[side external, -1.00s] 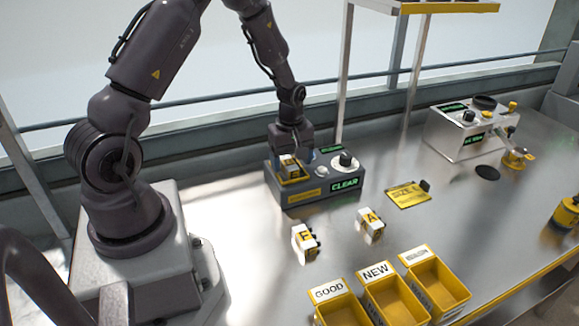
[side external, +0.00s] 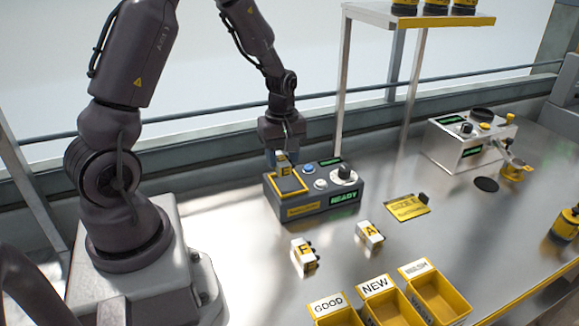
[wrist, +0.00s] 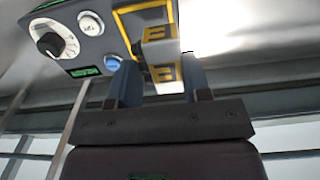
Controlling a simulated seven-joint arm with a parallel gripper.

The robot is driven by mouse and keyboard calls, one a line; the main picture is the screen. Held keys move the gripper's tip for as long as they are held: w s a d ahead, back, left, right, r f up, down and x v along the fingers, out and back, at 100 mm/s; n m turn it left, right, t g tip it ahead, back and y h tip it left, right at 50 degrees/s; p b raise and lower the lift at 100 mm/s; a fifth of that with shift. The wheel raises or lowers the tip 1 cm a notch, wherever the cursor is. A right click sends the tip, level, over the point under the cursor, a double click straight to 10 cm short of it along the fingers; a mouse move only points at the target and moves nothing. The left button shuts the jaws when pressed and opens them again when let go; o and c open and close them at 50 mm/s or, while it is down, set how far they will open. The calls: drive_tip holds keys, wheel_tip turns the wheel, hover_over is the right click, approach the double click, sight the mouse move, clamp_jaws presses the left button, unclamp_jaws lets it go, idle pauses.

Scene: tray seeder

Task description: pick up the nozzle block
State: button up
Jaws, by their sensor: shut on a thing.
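A small white and yellow nozzle block (side external: 282,169) with a dark letter that looks like an E is between the blue fingers of my gripper (side external: 284,158). My gripper is shut on it and holds it just above the yellow-framed pad (side external: 300,190) of the grey test box. In the wrist view the block (wrist: 163,62) sits between both fingers, its yellow patches facing the camera. Two similar blocks lie on the bench, one marked F (side external: 305,255) and one marked A (side external: 370,236).
The grey test box (side external: 330,201) has a dial, buttons and a display reading READY. Yellow bins labelled GOOD (side external: 338,318) and NEW (side external: 381,288), plus a third bin (side external: 437,297), stand at the front. A white machine (side external: 458,147) is at the back right, near a shelf post (side external: 340,90).

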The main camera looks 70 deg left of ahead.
drive_tip(key=shift+s+d+r, duration=2.9)
drive_tip(key=shift+s+r, duration=0.45)
drive_tip(key=shift+s, duration=1.6)
drive_tip(key=w+d+m, duration=1.1)
drive_tip(key=w+m, duration=0.2)
drive_tip(key=m, duration=0.5)
drive_tip(key=shift+w+f, duration=0.4)
